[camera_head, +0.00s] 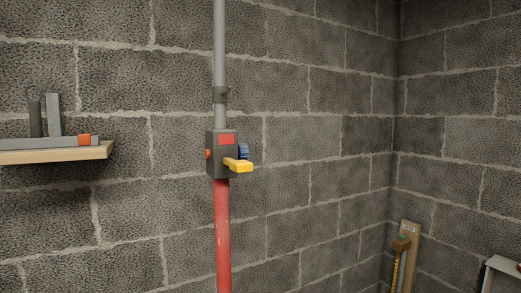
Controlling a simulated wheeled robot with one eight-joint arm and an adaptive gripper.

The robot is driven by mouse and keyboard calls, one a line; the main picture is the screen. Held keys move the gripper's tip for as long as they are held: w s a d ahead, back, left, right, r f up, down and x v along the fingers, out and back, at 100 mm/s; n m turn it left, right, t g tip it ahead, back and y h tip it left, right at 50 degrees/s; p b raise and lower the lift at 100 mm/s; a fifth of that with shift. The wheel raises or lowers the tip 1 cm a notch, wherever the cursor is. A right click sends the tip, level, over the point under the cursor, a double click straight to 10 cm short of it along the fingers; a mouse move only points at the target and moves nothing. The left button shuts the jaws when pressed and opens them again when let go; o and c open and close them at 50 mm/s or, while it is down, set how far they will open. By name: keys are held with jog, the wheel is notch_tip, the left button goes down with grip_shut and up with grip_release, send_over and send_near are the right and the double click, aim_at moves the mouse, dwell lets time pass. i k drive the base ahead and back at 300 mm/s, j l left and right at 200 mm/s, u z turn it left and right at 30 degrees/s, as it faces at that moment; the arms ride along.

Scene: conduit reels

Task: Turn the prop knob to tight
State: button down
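An upright prop stands in front of the block wall, with a red lower tube (222,235) and a grey upper tube (219,45). A dark grey housing (214,155) joins them and has a red patch on its front. A small blue ridged knob (243,150) sits on the housing's right side, partly behind a yellow lever (239,165) that points right. A small orange part (208,154) sits on its left side. I see no marking that tells tight from loose. My gripper is not in view.
A wooden shelf (60,155) on the left holds a grey bar with an orange end and upright grey pieces. A wooden board (410,232) with a yellow and brown tool leans near the right corner. A grey object (500,268) is cut off at lower right. Space around the housing looks clear.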

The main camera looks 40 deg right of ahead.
aim_at(243, 151)
jog(key=l+u, duration=0.15)
jog(key=l, duration=0.4)
jog(key=k+l+u, duration=0.15)
jog(key=l, duration=0.4)
jog(key=l+u, duration=0.2)
jog(key=l, duration=0.35)
jog(key=k+l+u, duration=0.15)
jog(key=l, duration=0.35)
jog(key=k+l+u, duration=0.1)
jog(key=i+j+z, duration=0.1)
